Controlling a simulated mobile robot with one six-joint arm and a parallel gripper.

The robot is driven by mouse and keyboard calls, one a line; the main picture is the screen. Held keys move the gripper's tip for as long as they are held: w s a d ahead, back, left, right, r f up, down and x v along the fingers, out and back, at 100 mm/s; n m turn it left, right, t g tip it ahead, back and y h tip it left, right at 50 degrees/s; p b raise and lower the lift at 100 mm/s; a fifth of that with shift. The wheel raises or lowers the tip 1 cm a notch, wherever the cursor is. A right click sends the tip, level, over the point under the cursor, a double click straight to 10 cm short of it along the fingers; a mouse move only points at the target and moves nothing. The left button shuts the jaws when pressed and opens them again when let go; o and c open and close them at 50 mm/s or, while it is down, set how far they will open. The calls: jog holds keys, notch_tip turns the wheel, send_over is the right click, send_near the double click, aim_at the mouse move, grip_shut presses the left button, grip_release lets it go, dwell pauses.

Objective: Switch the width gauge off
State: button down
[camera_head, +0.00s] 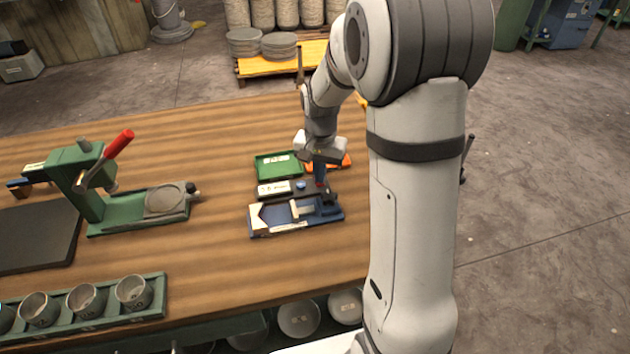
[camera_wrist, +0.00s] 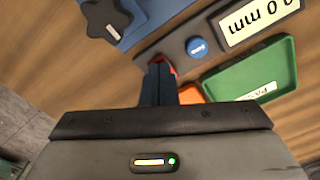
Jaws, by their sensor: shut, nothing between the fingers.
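The width gauge is a long dark grey box (camera_wrist: 178,45). In the wrist view it has a pale display (camera_wrist: 262,20) showing digits and "mm" upside down, and a round blue button (camera_wrist: 197,47). In the head view the display (camera_head: 274,189) and blue button (camera_head: 300,185) lie behind the blue clamp fixture. My gripper (camera_wrist: 161,68) is shut and empty, its fingertips at the end of the gauge away from the display. A red part (camera_wrist: 173,66) shows right beside the tips, mostly hidden by them. I cannot tell whether they touch it. My gripper points down in the head view (camera_head: 320,182).
The blue fixture (camera_head: 262,230) with a black star knob (camera_wrist: 105,20) lies close in front. A green tray (camera_head: 265,170) and an orange tray (camera_head: 343,162) stand just behind the gauge. A green press (camera_head: 95,185) stands to the left; bare wood lies between.

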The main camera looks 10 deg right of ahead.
jog(key=shift+f, duration=0.15)
jog(key=shift+r+p, duration=2.4)
jog(key=shift+r, duration=1.1)
